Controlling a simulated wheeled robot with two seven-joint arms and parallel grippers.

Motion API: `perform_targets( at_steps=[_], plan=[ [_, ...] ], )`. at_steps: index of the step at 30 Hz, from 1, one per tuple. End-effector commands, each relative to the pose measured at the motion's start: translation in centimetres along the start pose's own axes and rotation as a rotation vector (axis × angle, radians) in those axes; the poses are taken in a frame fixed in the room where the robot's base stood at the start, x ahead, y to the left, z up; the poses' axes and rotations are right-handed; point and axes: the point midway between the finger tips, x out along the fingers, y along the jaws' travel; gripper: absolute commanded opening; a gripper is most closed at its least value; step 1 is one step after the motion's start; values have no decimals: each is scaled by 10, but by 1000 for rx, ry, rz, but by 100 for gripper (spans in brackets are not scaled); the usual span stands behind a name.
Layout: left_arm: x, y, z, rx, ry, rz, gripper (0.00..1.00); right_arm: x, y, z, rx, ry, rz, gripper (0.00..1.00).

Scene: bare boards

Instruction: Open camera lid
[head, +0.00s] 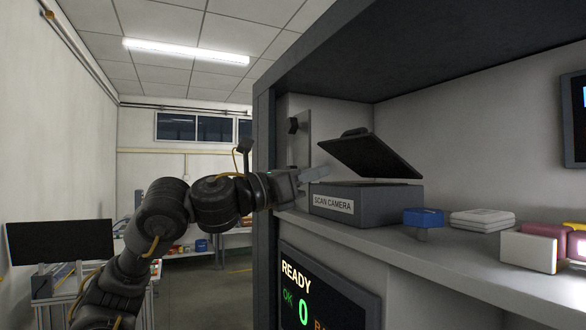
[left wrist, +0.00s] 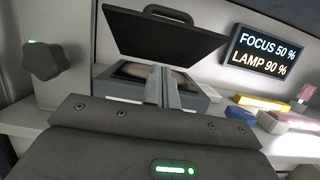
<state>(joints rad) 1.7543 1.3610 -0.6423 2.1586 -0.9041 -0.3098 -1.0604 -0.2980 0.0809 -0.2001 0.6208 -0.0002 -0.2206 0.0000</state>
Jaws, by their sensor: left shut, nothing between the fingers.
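The scan camera (head: 365,206) is a grey box labelled "SCAN CAMERA" on the shelf in the head view. Its dark lid (head: 370,156) with a handle is raised and tilted above the box. In the left wrist view the lid (left wrist: 163,36) also stands up, with its handle at the top, and the open box (left wrist: 190,92) shows below it. My left gripper (head: 326,173) is at the left front of the box, just below the lid's raised edge; its fingers (left wrist: 162,88) are shut and empty. I cannot tell whether they touch the lid. My right gripper is not in view.
On the shelf (head: 440,245) right of the camera are a blue block (head: 423,217), stacked white pieces (head: 482,219) and a white block (head: 529,251). A dark knob (left wrist: 44,61) is on the panel left of the camera. A READY screen (head: 325,295) is below the shelf.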

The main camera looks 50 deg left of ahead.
Motion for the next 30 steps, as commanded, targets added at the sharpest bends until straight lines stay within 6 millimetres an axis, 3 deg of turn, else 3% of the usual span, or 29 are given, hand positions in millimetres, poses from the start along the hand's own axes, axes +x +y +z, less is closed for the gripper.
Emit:
perform_targets(
  at_steps=[3,9,30],
  plan=[
    [25,0,3,-3,2,-2,0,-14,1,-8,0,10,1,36],
    [43,0,25,-2,-1,-1,0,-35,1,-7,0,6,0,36],
    [57,-4,30,-5,-1,-12,0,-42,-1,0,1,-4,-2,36]
  ],
)
